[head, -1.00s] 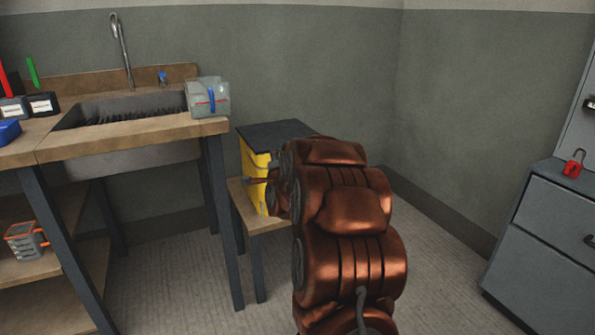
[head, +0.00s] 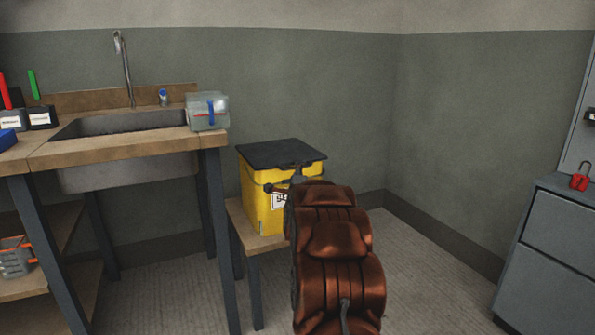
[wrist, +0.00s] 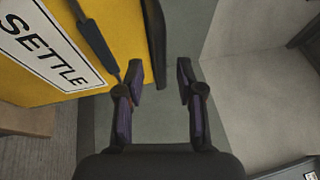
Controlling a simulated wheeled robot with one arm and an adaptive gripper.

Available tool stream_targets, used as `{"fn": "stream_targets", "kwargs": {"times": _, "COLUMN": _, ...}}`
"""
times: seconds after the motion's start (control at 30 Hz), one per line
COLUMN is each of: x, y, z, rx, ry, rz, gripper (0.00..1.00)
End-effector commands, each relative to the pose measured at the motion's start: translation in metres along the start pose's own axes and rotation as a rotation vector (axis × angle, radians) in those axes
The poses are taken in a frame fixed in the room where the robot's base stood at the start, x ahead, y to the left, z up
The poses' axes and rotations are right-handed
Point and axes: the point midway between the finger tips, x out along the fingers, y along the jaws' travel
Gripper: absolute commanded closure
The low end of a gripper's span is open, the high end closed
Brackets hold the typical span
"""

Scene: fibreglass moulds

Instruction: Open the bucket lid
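The yellow bucket (head: 257,205) stands upright on a small wooden bench, with its dark flat lid (head: 280,152) shut on top. In the wrist view its yellow wall (wrist: 45,60) fills the left, with a "SETTLE" label and a grey handle bar (wrist: 97,42) in front of it. The lid shows there edge-on as a dark strip (wrist: 155,45). My gripper (wrist: 160,80) is open and empty at the bucket's front, level with the lid's rim. The rim's end appears between the two fingers, nearer the left one; contact cannot be told. My copper arm hides the bucket's lower right.
A workbench (head: 120,149) with a sink stands left of the bucket, with a grey case (head: 207,112) on its right corner. A grey cabinet (head: 565,240) with a red padlock (head: 580,177) stands at the far right. The floor between is clear.

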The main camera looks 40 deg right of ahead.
Motion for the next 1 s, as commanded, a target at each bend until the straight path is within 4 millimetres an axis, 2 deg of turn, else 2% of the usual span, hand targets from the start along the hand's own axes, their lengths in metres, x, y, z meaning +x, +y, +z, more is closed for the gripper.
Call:
{"fn": "stream_targets", "kwargs": {"times": 0.3, "x": 0.022, "y": 0.0, "z": 0.0, "rx": -0.001, "ry": 0.0, "rz": -0.001, "gripper": 0.63}}
{"fn": "stream_targets", "kwargs": {"times": 0.73, "x": 0.027, "y": -0.001, "z": 0.0, "rx": 0.0, "ry": 0.0, "rz": -0.001, "gripper": 0.63}}
{"fn": "stream_targets", "kwargs": {"times": 1.0, "x": 0.027, "y": -0.001, "z": 0.0, "rx": 0.0, "ry": 0.0, "rz": -0.001, "gripper": 0.9}}
